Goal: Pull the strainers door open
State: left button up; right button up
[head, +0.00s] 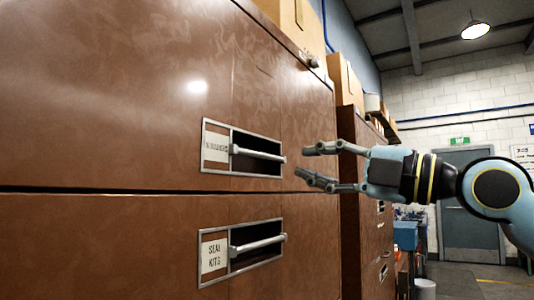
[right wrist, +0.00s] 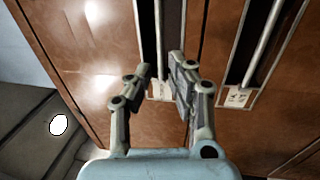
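The brown door (head: 120,95) in the upper row is shut. It has a recessed pull with a metal bar handle (head: 258,154) and a label (head: 216,147) whose text is too small to read surely. My right gripper (head: 306,161) is open and empty. In the head view its fingertips are just right of the bar's right end, apart from it. In the right wrist view the fingers (right wrist: 162,66) are spread on either side of the same recess, with the bar (right wrist: 160,35) lined up between them. My left gripper is not in view.
Below is a similar brown door (head: 110,245) labelled "SEAL KITS" with its own bar handle (head: 258,243). Cardboard boxes (head: 295,22) stand on top of the cabinet. Another brown cabinet (head: 365,220) stands further back. A grey door (head: 465,200) is in the far wall, with open floor before it.

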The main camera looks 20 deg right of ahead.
aim_at(264, 157)
jog(key=p+x, duration=0.3)
jog(key=x, duration=0.6)
jog(key=shift+w+a, duration=0.1)
jog(key=shift+a, duration=0.15)
jog(key=shift+c, duration=0.3)
grip_shut()
